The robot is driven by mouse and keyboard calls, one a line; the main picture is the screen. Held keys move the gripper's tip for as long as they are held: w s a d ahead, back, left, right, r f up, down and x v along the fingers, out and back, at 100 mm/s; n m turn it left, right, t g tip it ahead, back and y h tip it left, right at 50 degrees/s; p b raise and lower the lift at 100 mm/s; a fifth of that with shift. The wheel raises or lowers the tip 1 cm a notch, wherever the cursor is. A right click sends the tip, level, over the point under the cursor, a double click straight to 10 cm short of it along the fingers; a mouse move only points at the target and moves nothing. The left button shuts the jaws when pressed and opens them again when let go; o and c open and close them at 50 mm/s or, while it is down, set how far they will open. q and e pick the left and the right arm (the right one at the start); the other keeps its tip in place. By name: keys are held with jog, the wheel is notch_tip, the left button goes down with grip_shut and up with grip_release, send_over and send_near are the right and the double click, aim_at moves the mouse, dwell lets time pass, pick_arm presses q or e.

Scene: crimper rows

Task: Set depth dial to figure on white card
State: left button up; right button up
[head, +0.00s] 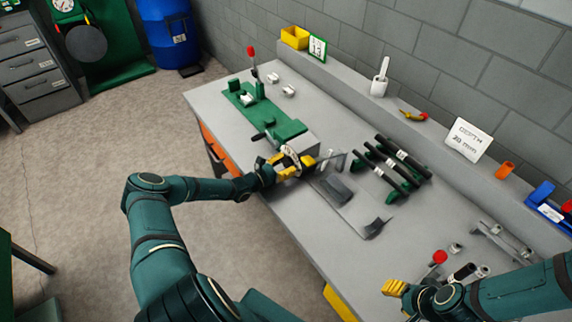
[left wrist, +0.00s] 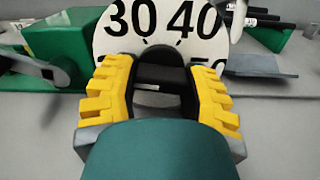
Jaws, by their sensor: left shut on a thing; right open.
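The round white depth dial (head: 291,157) is on the near side of the green machine. In the left wrist view the dial face (left wrist: 113,42) shows 30 and 40 at the top, with another figure partly hidden lower right. My left gripper (head: 283,166) is shut on the dial's black knob (left wrist: 160,75), with yellow fingers on both sides. A grey tip (left wrist: 238,18) shows at the dial's upper right edge. The white card (head: 468,140) leans on the back ledge and appears to read 20 mm. My right gripper (head: 395,288) is open near the bench's right part.
The grey bench (head: 340,220) holds black-handled crimpers (head: 385,165) on green rests right of the dial. A grey plate (head: 337,188) lies close to the dial. A red-knobbed lever (head: 439,257) stands near my right gripper. A yellow bin (head: 295,37) is at the back.

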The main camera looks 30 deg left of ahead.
pick_arm(q)
jog(key=shift+n, duration=1.3)
jog(key=o, duration=1.2)
jog(key=v, duration=1.2)
jog(key=shift+d, duration=0.1)
